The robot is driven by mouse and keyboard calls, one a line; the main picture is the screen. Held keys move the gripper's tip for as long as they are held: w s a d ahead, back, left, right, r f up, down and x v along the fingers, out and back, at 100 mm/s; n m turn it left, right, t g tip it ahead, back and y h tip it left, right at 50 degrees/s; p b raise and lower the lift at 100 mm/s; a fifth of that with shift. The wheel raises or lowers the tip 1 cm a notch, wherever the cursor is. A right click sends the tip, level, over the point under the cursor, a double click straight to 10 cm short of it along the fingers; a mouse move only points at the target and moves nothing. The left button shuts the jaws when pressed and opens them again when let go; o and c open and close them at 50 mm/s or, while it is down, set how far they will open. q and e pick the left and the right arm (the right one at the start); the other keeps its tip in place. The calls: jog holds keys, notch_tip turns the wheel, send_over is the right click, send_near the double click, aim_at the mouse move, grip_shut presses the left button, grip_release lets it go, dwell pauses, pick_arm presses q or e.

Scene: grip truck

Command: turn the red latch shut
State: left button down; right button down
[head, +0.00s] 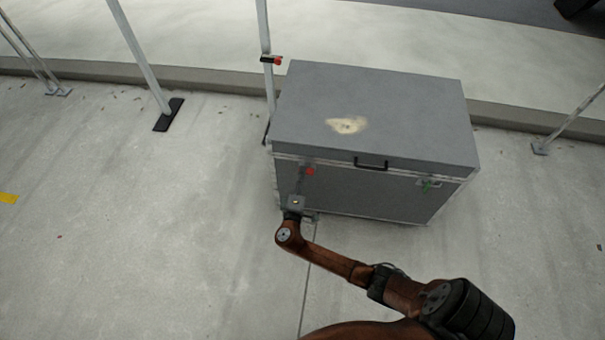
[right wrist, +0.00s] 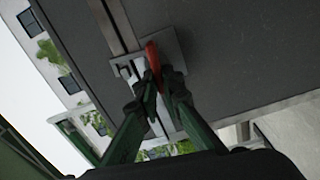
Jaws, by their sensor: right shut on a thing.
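The red latch (head: 310,171) is on the front face of a grey case (head: 372,105), near its left end and just under the lid edge. In the right wrist view the red latch (right wrist: 153,57) stands on a metal plate (right wrist: 172,50), with its end between my fingertips. My right gripper (head: 298,202) reaches the front left of the case. In the right wrist view the right gripper (right wrist: 160,88) is shut on the red latch. A green latch (head: 427,186) is at the right of the case front. My left gripper does not show.
The lid is down, with a black handle (head: 371,163) at the front and a pale worn patch (head: 346,125) on top. Metal poles (head: 265,50) stand behind and left of the case. A low kerb (head: 215,82) runs behind.

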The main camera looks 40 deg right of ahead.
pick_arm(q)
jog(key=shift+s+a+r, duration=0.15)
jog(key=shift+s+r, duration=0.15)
pick_arm(e)
jog(key=shift+a+n, duration=0.1)
jog(key=shift+n, duration=0.5)
jog(key=c, duration=2.1)
grip_release()
jog(key=shift+f, duration=0.1)
jog(key=v, duration=1.2)
